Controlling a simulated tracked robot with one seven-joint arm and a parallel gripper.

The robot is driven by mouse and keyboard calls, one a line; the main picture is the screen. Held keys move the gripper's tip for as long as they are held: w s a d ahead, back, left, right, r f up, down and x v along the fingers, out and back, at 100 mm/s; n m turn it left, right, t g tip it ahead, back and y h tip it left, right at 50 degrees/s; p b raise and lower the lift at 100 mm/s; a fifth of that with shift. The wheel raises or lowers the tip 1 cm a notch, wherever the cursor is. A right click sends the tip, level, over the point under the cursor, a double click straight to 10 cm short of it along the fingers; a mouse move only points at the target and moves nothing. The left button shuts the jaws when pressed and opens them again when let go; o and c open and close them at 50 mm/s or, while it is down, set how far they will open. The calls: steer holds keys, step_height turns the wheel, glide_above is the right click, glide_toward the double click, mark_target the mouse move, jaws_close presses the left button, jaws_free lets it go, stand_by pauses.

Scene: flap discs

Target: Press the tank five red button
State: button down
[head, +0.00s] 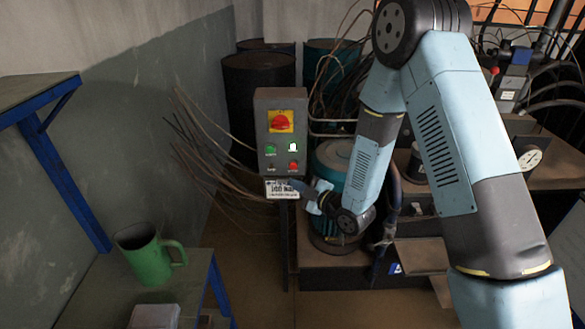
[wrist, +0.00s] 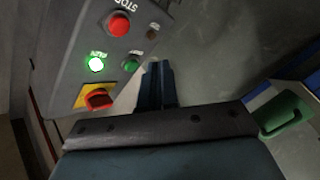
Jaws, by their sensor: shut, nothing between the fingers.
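A grey control box (head: 262,135) stands upright on a post in the head view. A red button (head: 293,166) is at its lower right, and a white label (head: 283,189) hangs below; I cannot read its text reliably. My gripper (head: 296,184) is shut and empty, just below the red button and in front of the label's right side. In the wrist view the red button (wrist: 119,25) is up and left of my shut fingertips (wrist: 155,66). The fingertips look apart from the button.
The box also has a red rotary switch on yellow (head: 281,121), a lit green lamp (head: 293,146), a green button (head: 270,150) and a small dark button (wrist: 152,33). Loose wires (head: 205,150) spread left. A green mug (head: 146,258) stands on a shelf.

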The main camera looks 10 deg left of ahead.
steer(key=shift+w+a, duration=0.2)
steer(key=shift+w, duration=0.6)
steer(key=shift+w+a, duration=0.2)
steer(key=shift+w, duration=0.65)
steer(key=shift+w+a, duration=0.2)
steer(key=shift+w, duration=0.6)
steer(key=shift+w+r, duration=0.1)
steer(key=shift+w, duration=0.3)
steer(key=shift+w+a, duration=0.15)
steer(key=shift+w, duration=0.3)
stand_by(1.2)
steer(key=shift+s, duration=0.85)
steer(key=shift+s+d, duration=0.1)
steer(key=shift+d, duration=0.1)
steer(key=shift+s+d, duration=0.2)
steer(key=shift+s, duration=0.6)
steer(key=shift+s+d, duration=0.15)
steer(key=shift+s, duration=0.6)
steer(key=shift+s+d, duration=0.2)
steer(key=shift+s, duration=0.6)
